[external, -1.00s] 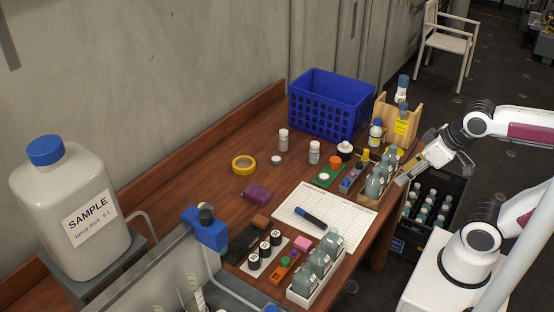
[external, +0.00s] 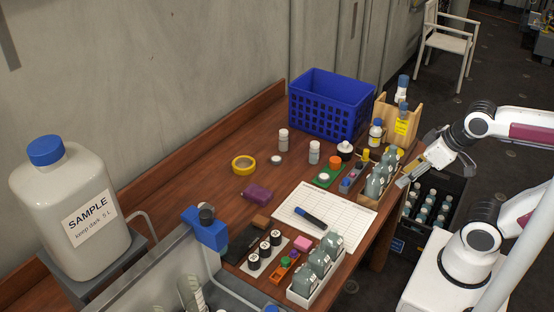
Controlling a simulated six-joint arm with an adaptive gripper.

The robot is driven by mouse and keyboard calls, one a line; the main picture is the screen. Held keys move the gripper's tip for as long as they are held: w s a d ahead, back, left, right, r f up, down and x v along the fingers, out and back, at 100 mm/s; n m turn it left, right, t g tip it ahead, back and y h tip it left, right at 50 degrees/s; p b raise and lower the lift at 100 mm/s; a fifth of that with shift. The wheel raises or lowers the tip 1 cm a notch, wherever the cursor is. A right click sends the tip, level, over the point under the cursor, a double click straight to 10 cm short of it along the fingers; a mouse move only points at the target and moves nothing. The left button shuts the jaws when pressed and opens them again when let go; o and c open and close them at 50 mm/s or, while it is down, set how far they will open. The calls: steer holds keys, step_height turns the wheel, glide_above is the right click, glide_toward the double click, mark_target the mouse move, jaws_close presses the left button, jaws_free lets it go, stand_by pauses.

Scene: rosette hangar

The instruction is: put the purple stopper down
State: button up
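My gripper (external: 407,177) hangs beside the right edge of the table, just right of a wooden rack (external: 369,201) of grey-green bottles (external: 375,184). The gripper is small and seen from the side, so I cannot tell whether its fingers are open or shut or whether they hold anything. A crumpled purple item (external: 258,194), perhaps a cloth, lies left of the middle of the table. A small strip with coloured pieces (external: 347,184) stands left of the wooden rack.
A blue basket (external: 331,104) stands at the back. A white sheet with a marker (external: 309,217) lies mid-table. A white tray of bottles (external: 316,277) is at the front, a black crate of bottles (external: 432,204) below the right edge. Bare wood shows around the yellow tape (external: 243,165).

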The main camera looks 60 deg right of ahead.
steer(key=w+d+r+n+t+h, duration=0.1)
steer(key=w+d+r+n+t, duration=0.15)
steer(key=w, duration=0.75)
steer(key=w+d+r+n+t+h, duration=0.1)
steer(key=w+d, duration=0.2)
steer(key=w, duration=0.7)
steer(key=w+a+f+n+t+y, duration=0.25)
steer(key=w+a+n+y, duration=0.2)
steer(key=w, duration=0.65)
steer(key=w+a+f+n+g+y, duration=0.2)
steer(key=a+f+n+g+y, duration=0.3)
steer(key=a+f, duration=0.65)
steer(key=s+a+f+n+g+y, duration=0.1)
steer(key=s+f+g+y, duration=0.1)
steer(key=s+f, duration=0.1)
steer(key=s+a+f+n+g+y, duration=0.1)
steer(key=s+f+n+g+y, duration=0.1)
steer(key=s, duration=0.2)
steer(key=s+a+f+n+g+y, duration=0.1)
steer(key=s+a+f+g+y, duration=0.1)
steer(key=s+f, duration=0.1)
steer(key=shift+s+a+f+n, duration=0.1)
steer(key=shift+s+f+n, duration=0.25)
steer(key=shift+s+n, duration=0.1)
steer(key=shift+s+f+g+y, duration=0.15)
steer(key=shift+s+g+y, duration=0.1)
steer(key=shift+s+g, duration=0.3)
